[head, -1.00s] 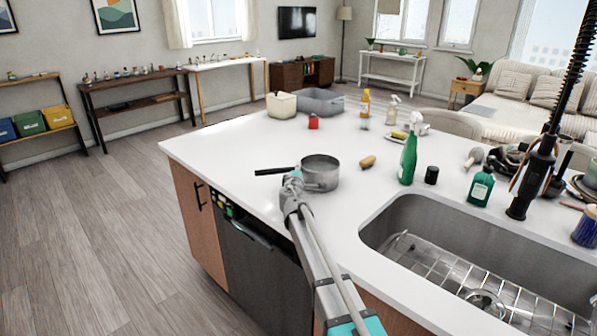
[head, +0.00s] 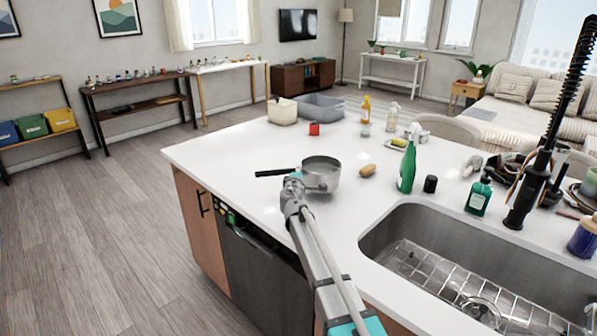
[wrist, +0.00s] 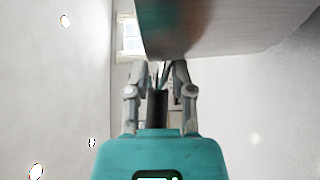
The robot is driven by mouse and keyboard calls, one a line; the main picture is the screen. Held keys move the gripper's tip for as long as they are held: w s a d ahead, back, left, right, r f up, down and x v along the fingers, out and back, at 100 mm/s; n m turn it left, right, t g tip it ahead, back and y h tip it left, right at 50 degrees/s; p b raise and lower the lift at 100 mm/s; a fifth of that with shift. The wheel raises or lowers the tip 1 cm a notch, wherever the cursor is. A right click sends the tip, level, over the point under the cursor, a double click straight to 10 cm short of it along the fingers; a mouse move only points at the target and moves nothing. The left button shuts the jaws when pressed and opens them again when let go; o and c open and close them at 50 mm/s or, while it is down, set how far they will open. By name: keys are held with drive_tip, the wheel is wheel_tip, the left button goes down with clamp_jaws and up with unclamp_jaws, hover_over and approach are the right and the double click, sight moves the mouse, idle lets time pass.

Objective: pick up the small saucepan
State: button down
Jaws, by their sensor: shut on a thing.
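The small saucepan (head: 322,177) is grey metal with a black handle (head: 272,173) that points left. It is over the white island counter, level, and seems slightly above the surface, though the gap is hard to see. My gripper (head: 294,180) is shut on the saucepan where the handle meets the body. In the wrist view my gripper (wrist: 160,75) has its fingers on both sides of the handle, and the pan's wall (wrist: 205,25) fills the top. The exact finger contact is partly hidden.
A brown potato-like item (head: 368,170), a green spray bottle (head: 407,168) and a dark small jar (head: 430,184) stand right of the pan. The sink (head: 375,240) is at front right. A red item (head: 314,129) and a grey bin (head: 322,107) are behind. The counter's left part is clear.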

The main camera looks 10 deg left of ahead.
drive_tip(key=s+d+r+p, duration=0.1)
drive_tip(key=s+r+p, duration=0.7)
drive_tip(key=s, duration=0.4)
drive_tip(key=shift+s+r, duration=0.4)
idle(0.6)
drive_tip(key=shift+s, duration=0.1)
